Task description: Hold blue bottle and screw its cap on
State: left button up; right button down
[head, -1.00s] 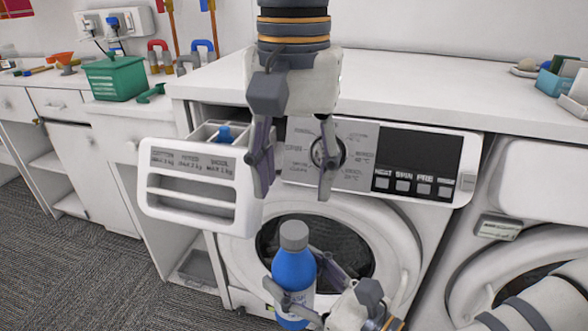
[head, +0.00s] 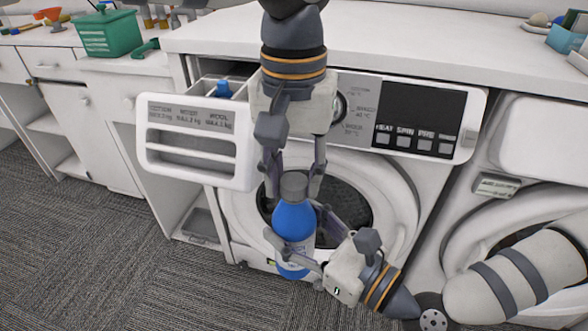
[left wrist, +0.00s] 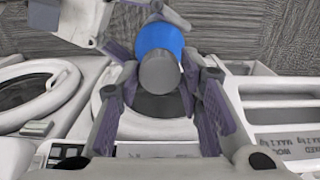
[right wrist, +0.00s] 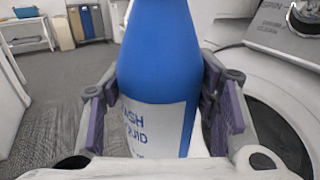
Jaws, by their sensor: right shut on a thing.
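The blue bottle (head: 293,222) stands upright in front of the washing machine door, with a white label marked "WASH LIQUID" (right wrist: 150,125). Its grey cap (head: 294,184) sits on top; I cannot tell how tightly. My right gripper (head: 297,232) is shut on the bottle's body from the lower right, and its fingers flank the bottle in the right wrist view. My left gripper (head: 293,186) points down over the cap, its fingers open on either side. In the left wrist view the cap (left wrist: 160,71) lies between these fingers with gaps visible.
The washing machine (head: 400,190) is behind the bottle. Its detergent drawer (head: 190,157) is pulled out to the left, close to my left gripper. A green box (head: 108,33) stands on the left counter. The carpet (head: 100,270) at lower left is clear.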

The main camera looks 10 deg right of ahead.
pick_arm(q)
grip_shut()
jog(key=m, duration=0.5)
jog(key=shift+m, duration=0.3)
jog(key=m, duration=0.5)
jog(key=o, duration=0.8)
grip_release()
notch_tip(320, 180, up, 12)
